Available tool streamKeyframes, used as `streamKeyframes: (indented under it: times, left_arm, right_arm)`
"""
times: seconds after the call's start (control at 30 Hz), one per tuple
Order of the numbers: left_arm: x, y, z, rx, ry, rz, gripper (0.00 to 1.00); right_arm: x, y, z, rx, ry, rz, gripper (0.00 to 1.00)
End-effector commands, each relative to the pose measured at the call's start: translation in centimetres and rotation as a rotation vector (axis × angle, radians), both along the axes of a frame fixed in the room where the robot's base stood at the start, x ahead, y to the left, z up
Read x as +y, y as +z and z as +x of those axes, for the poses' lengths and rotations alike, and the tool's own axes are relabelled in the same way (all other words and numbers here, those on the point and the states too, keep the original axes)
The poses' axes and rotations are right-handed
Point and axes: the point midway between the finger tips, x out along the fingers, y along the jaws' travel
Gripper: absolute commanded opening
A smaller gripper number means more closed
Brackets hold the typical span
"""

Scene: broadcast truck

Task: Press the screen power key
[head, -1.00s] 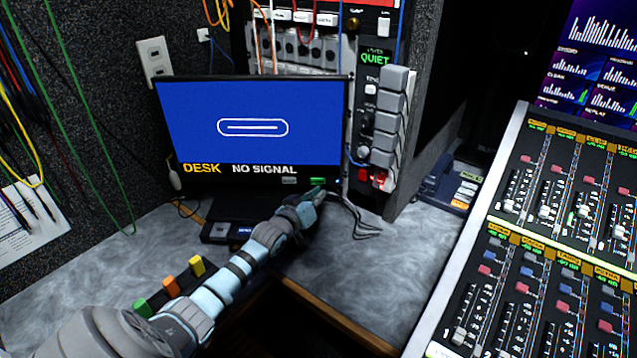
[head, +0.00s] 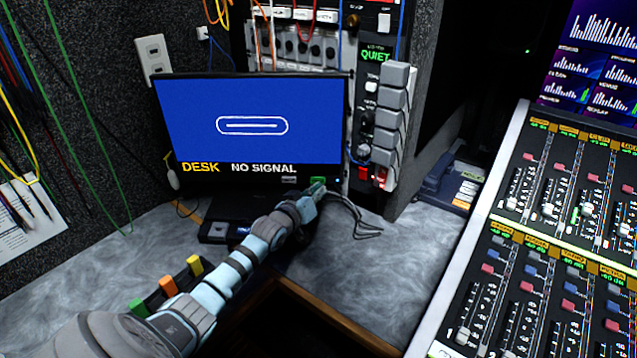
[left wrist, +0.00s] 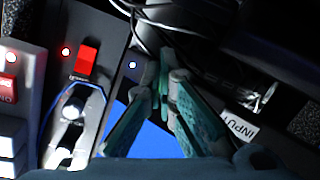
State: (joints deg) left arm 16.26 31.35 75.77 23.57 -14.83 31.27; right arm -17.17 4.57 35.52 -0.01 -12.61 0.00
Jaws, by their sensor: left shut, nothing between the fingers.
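The screen (head: 250,115) stands at the back of the desk, lit blue, with "DESK NO SIGNAL" along its lower edge. Contact cannot be told. In the left wrist view the shut fingertips (left wrist: 165,72) are near the dark bezel, with the blue screen (left wrist: 155,143) behind the fingers. My right gripper is not in view.
Black cables (head: 355,218) lie on the desk right of the gripper. A rack with red switches (head: 372,177) stands right of the screen. A black box (head: 215,231) lies below the screen. A mixing console (head: 515,185) fills the right side.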

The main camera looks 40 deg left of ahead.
Motion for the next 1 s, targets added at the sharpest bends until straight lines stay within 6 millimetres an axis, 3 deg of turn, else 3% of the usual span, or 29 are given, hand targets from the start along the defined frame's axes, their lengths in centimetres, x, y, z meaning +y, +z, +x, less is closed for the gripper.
streamKeyframes:
  times: [1.0]
  left_arm:
    - [0.31, 0.1, 0.41, 0.001, 0.0, 0.0, 0.0]
  right_arm:
    - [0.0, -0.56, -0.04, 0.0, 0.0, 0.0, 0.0]
